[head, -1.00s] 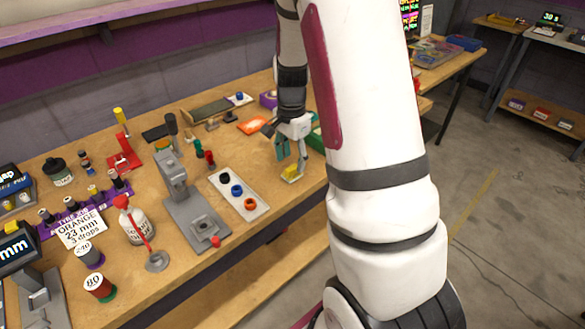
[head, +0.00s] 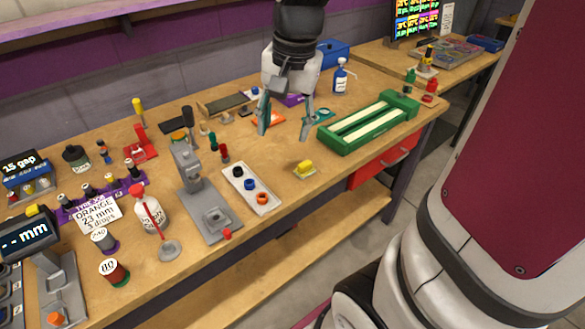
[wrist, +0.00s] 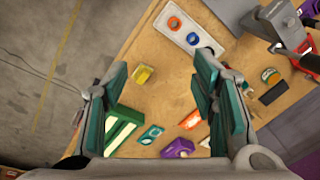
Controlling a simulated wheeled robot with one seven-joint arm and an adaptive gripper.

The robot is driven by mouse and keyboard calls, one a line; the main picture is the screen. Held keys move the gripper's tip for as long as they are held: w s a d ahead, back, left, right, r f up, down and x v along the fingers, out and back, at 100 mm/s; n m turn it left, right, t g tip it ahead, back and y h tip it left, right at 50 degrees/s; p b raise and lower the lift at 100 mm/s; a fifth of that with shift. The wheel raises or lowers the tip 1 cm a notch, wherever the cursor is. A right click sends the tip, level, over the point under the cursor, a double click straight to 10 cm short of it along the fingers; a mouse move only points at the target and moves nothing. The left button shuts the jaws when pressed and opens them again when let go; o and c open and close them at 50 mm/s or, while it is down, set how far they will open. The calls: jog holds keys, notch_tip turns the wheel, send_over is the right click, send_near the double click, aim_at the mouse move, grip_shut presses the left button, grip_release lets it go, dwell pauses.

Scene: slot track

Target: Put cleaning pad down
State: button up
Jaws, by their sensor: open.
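The cleaning pad, a small block with a yellow top on a pale base (head: 305,169), lies on the wooden bench near its front edge, right of the white tray of rings. It also shows in the wrist view (wrist: 142,75), on the bench between and beyond my fingertips. My gripper (head: 287,130) is open and empty, raised above the bench behind the pad and apart from it. In the wrist view its teal fingers (wrist: 158,70) are spread wide with nothing between them.
A green slotted track (head: 368,122) lies right of the pad. The white tray (head: 262,205) with coloured rings and a grey press (head: 205,210) stand to the left. An orange item (head: 268,119) lies behind. Bare bench surrounds the pad.

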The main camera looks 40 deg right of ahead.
jog(key=s+a+r+n+t, duration=0.1)
jog(key=s+a+n, duration=0.3)
jog(key=s, duration=0.3)
jog(key=s+a+r+n+t, duration=0.1)
jog(key=s+a+n, duration=0.3)
jog(key=s+n, duration=0.2)
jog(key=shift+s+a+r, duration=0.2)
jog(key=shift+s+r, duration=0.2)
jog(key=shift+s, duration=0.65)
jog(key=shift+r, duration=0.1)
notch_tip(320, 180, up, 3)
jog(key=shift+f+t+p, duration=0.1)
jog(key=shift+t+p, duration=0.2)
jog(key=shift+p, duration=0.8)
